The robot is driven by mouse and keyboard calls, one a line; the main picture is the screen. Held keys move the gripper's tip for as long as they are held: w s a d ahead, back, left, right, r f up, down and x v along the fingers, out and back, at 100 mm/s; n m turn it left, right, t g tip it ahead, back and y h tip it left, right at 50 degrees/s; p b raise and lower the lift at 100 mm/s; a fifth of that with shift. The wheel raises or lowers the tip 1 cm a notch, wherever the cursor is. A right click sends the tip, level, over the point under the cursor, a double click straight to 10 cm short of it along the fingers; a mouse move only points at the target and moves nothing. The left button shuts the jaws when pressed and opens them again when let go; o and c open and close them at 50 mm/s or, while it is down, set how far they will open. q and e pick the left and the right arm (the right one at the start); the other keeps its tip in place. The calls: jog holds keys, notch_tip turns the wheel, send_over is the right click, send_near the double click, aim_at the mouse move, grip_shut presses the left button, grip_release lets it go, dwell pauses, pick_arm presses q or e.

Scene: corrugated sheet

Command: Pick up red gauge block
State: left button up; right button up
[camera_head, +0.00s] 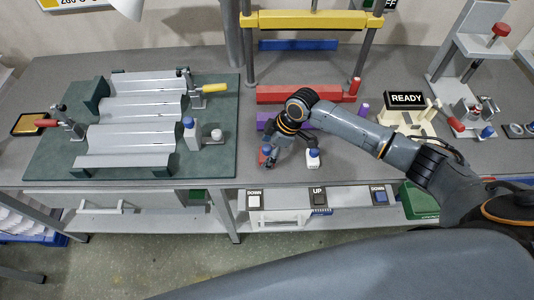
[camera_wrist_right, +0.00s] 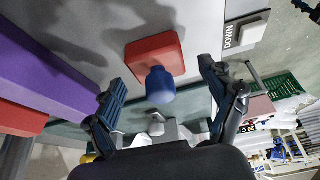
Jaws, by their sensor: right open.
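The red gauge block (camera_wrist_right: 148,52) has a blue knob (camera_wrist_right: 160,85) and sits on the grey bench top, near its front edge. In the head view, the block (camera_head: 263,157) shows only in part, beside my right gripper's finger. My right gripper (camera_head: 288,150) points down at the bench, open and empty. In the right wrist view its spread fingers (camera_wrist_right: 161,82) stand on either side of the blue knob, with gaps and no visible contact. My left gripper is not in view.
A white block with a blue knob (camera_head: 313,158) stands close right of my gripper. A purple bar (camera_wrist_right: 50,65) and a red bar (camera_head: 300,94) lie behind. A green board (camera_head: 50,160) with corrugated sheet (camera_head: 140,105) is left. DOWN and UP buttons line the front edge.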

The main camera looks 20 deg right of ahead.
jog(key=c, duration=1.3)
jog(key=shift+r, duration=0.1)
